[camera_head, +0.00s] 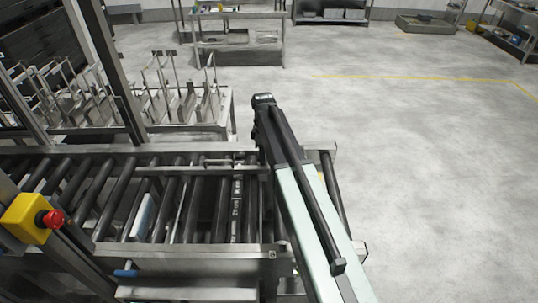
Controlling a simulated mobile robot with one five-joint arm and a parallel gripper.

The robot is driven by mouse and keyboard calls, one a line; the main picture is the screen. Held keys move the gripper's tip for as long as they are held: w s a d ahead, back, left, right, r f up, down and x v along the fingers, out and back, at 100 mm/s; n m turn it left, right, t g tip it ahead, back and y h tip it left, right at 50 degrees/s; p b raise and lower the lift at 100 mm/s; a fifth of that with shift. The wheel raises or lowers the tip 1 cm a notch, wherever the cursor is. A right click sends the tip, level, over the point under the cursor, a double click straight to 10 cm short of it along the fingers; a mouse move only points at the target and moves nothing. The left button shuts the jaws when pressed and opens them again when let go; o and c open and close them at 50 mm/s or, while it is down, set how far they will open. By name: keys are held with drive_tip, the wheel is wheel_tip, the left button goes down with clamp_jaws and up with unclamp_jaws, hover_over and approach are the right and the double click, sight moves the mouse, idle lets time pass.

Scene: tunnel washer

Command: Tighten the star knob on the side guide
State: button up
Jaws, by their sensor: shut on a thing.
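The side guide (190,171) is a straight metal rail that runs across the rollers of the conveyor. A small bar-like fitting (222,162) sits on it near its right part. My arm reaches up from the bottom right over the right end of the guide, with a dark joint at its far end. The arm covers the right end of the guide. My gripper's fingers cannot be made out and are hidden by the arm. I cannot make out the star knob.
The roller conveyor (180,253) fills the lower left. A yellow box with a red emergency button (53,218) stands at its left. Metal racks (175,107) stand behind it. A shelved table (238,40) is farther back. The floor to the right is clear.

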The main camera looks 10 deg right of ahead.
drive_tip(key=m, duration=0.4)
drive_tip(key=shift+a, duration=0.25)
drive_tip(key=m, duration=0.8)
drive_tip(key=shift+m, duration=2.1)
drive_tip(key=o, duration=1.4)
drive_tip(key=shift+c, duration=0.2)
drive_tip(key=shift+d, duration=0.1)
